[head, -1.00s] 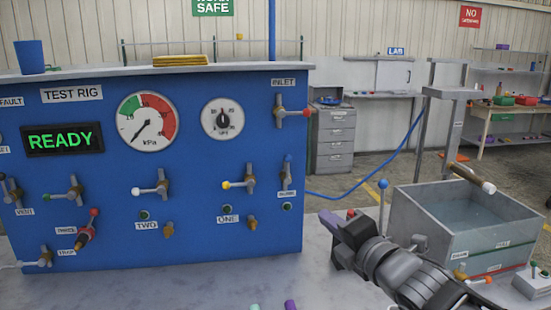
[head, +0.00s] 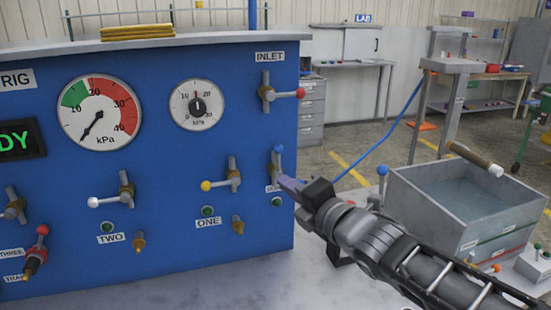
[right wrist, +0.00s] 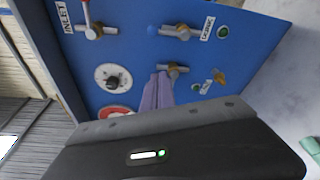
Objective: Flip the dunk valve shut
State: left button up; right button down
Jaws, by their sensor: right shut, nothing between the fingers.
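The valve I take for the dunk valve (head: 278,165) is at the right end of the blue panel, its blue-tipped handle pointing up. Its small label is partly hidden by my fingers in the head view and hard to read. In the right wrist view the same valve (right wrist: 176,31) shows its blue-tipped handle pointing left. My right gripper (head: 288,183) is shut and empty. In the head view its purple fingertips overlap the valve's lower part; I cannot tell whether they touch. In the right wrist view the fingers (right wrist: 157,90) appear below the valve. My left gripper is not in view.
The red-handled INLET valve (head: 270,92) is above, and the yellow-handled valve (head: 230,178) is to the left. A grey water tank (head: 455,205) stands to the right, with a blue-knobbed rod (head: 382,182) beside it.

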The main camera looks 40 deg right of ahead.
aim_at(278, 161)
jog(key=w+d+p, duration=0.3)
jog(key=w+d, duration=0.1)
jog(key=w, duration=0.6)
jog(key=shift+w+d+r, duration=0.2)
jog(key=shift+w+d, duration=0.1)
jog(key=shift+d, duration=0.1)
